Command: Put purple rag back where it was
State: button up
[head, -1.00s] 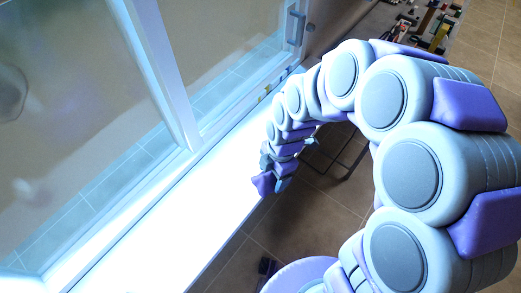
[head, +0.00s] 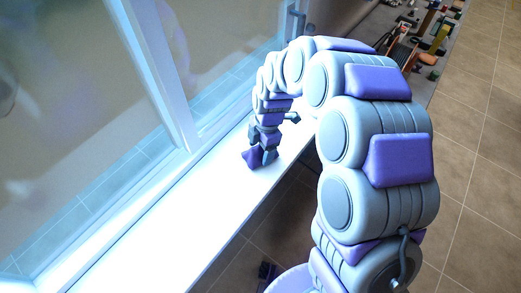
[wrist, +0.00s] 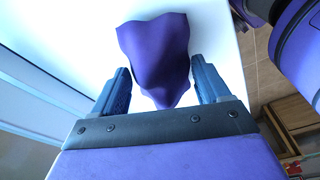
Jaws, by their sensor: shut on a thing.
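The purple rag (wrist: 158,55) hangs between the two fingers of my gripper (wrist: 161,88) in the wrist view. My gripper is shut on it, with the fingers kept apart by the cloth. In the head view the rag (head: 251,158) shows as a small purple patch at the tip of my gripper (head: 262,152). Both are over the white windowsill (head: 165,215), near its right edge. I cannot tell whether the rag touches the sill.
A glass window with a white frame (head: 165,90) runs along the left of the sill. Tiled floor (head: 465,170) lies to the right, with a mat of scattered tools (head: 425,45) at the back. The near stretch of sill is bare.

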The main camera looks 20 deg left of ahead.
jog(key=shift+f, duration=0.6)
jog(key=o, duration=1.1)
jog(key=r, duration=0.3)
jog(key=w+r+p, duration=0.1)
jog(key=r, duration=0.3)
jog(key=d+r+p, duration=0.1)
jog(key=r, duration=0.2)
jog(key=shift+w+r, duration=0.15)
jog(key=shift+r, duration=0.25)
jog(key=shift+d+r, duration=0.15)
jog(key=shift+r, duration=0.45)
